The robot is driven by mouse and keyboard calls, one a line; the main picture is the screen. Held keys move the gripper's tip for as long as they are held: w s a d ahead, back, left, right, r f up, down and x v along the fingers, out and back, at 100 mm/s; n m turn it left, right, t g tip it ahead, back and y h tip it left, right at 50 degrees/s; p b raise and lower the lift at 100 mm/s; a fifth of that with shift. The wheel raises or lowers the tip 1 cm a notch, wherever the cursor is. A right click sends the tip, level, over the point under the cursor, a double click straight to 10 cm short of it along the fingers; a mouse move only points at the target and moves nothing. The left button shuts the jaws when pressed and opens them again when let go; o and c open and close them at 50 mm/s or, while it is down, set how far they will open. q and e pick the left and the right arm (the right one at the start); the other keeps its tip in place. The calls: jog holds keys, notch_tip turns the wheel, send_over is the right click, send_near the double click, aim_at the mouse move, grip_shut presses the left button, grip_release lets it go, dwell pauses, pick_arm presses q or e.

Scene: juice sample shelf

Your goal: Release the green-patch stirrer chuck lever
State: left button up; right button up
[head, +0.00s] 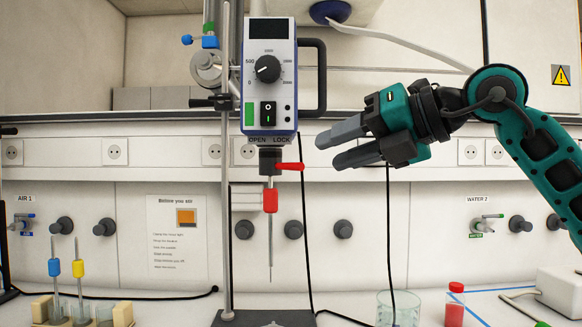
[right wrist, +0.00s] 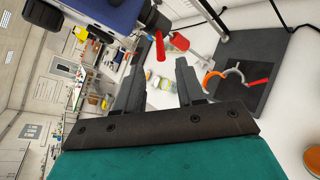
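The overhead stirrer (head: 268,75) with a green patch (head: 249,115) hangs on a stand. Below its OPEN and LOCK labels, the dark chuck (head: 269,160) carries a red lever (head: 290,166) pointing right, on the LOCK side. A thin shaft with a red sleeve (head: 270,200) hangs from the chuck. My right gripper (head: 328,150) is to the right of the lever, open and empty, apart from it. In the right wrist view, the lever (right wrist: 160,46) shows beyond the open fingers (right wrist: 158,82), beside the red sleeve (right wrist: 180,41). My left gripper is not in view.
The stand rod (head: 226,250) rises left of the chuck from a dark base (head: 265,318). A glass beaker (head: 398,308) and a red-capped jar (head: 455,304) stand at the lower right. Blue and yellow stirrers (head: 78,268) stand at the lower left. Cables hang behind the gripper.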

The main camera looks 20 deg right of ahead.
aim_at(300, 164)
jog(key=x, duration=0.9)
jog(key=shift+w+a+f+p, duration=0.1)
jog(key=shift+w+a+p, duration=0.05)
jog(key=shift+p, duration=0.15)
jog(key=shift+c, duration=0.3)
grip_shut()
